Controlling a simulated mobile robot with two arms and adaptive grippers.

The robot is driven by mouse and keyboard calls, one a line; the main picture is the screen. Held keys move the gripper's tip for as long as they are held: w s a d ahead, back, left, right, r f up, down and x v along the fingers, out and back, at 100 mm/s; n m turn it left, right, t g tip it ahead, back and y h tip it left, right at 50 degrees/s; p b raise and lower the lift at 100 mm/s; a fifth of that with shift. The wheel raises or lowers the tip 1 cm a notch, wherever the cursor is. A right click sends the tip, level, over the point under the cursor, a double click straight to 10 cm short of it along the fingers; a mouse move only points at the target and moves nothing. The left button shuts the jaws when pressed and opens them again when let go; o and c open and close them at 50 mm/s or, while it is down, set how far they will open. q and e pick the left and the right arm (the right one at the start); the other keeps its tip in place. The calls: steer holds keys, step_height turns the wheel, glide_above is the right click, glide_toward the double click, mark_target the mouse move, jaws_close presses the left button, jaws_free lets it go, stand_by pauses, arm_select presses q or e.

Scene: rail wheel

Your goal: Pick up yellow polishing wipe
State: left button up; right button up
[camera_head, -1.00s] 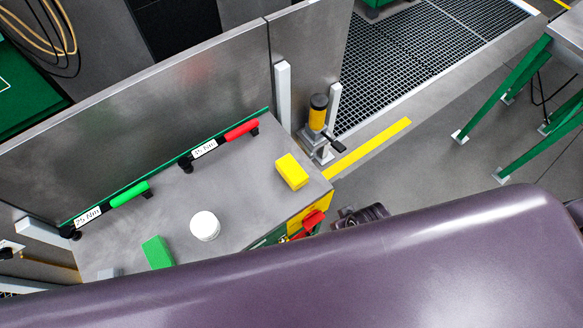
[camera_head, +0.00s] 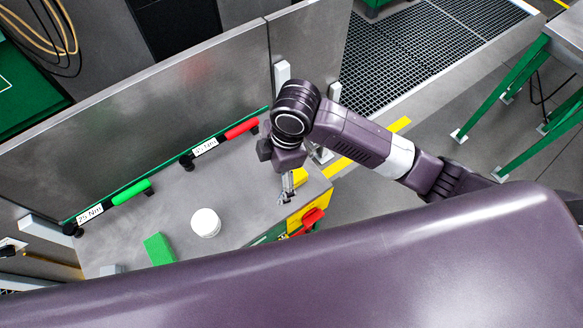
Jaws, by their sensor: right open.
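The yellow polishing wipe (camera_head: 300,176) is a small yellow block near the right end of the grey workbench top (camera_head: 240,210). It is mostly hidden behind my right gripper. My right gripper (camera_head: 285,197) comes in from the right and points down over the wipe, with its fingers at the wipe's near left side. The gripper is open, and I see nothing held in it. Whether a finger touches the wipe cannot be told. My left gripper is not in view.
A green block (camera_head: 158,249) and a white round container (camera_head: 205,223) stand on the bench. A green-handled (camera_head: 130,193) and a red-handled torque wrench (camera_head: 241,128) lie along the back panel (camera_head: 150,110). A red object (camera_head: 312,217) sits at the bench's right end.

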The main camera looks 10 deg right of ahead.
steer(key=w+d+n+h, duration=0.1)
steer(key=d, duration=0.1)
steer(key=w+d+r+n, duration=0.1)
steer(key=w+d, duration=0.1)
steer(key=shift+w+d+r+h, duration=0.1)
steer(key=shift+h, duration=0.3)
steer(key=shift+w+d+r+n+g, duration=0.1)
steer(key=shift+w+d+n+g, duration=0.05)
steer(key=shift+d+n+g, duration=0.15)
steer(key=shift+d, duration=0.15)
step_height(320, 180, down, 2)
steer(key=shift+f, duration=0.1)
steer(key=f, duration=0.1)
steer(key=f+p, duration=0.1)
steer(key=f, duration=0.1)
steer(key=f+p, duration=0.1)
steer(key=f, duration=0.1)
steer(key=shift+w+a+f, duration=0.15)
steer(key=shift+a+f, duration=0.1)
steer(key=shift+a, duration=0.05)
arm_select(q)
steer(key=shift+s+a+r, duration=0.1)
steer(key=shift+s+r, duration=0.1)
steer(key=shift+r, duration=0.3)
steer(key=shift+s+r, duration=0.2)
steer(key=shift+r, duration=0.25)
arm_select(e)
steer(key=c, duration=1.2)
steer(key=shift+r, duration=0.15)
steer(key=shift+c, duration=0.2)
